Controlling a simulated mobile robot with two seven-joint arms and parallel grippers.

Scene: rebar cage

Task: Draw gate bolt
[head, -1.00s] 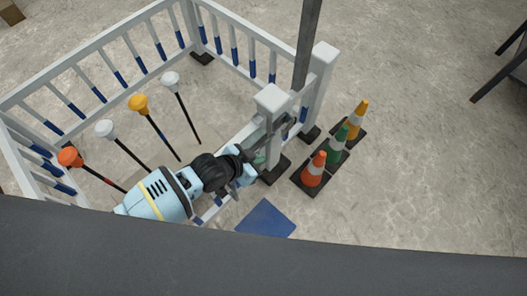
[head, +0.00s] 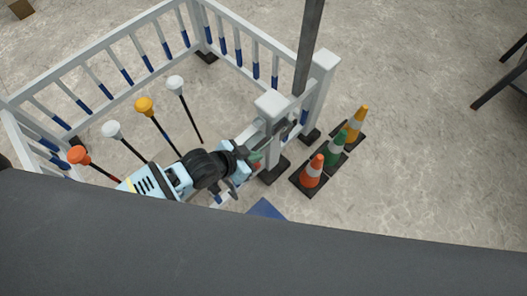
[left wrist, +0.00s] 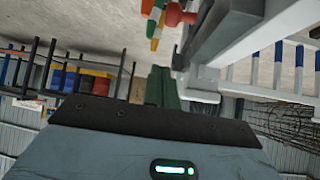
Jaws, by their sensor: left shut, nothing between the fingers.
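The white gate and its post (head: 271,104) stand at the near right corner of the fence. Grey metal bolt hardware (head: 284,131) shows beside the post in the head view, partly hidden and too small to read its position. My left gripper (head: 256,157) is beside the post, on its left side, shut and empty. Its green fingers (left wrist: 161,86) are closed together in the left wrist view, below the pale gate rail (left wrist: 255,43). I cannot tell whether the fingers touch the bolt. My right gripper is not in view.
Orange (head: 312,172), green (head: 337,148) and yellow (head: 357,124) cones stand right of the gate. Capped poles, one with a yellow cap (head: 144,105), stand inside the fence. A blue floor patch (head: 265,209) lies in front.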

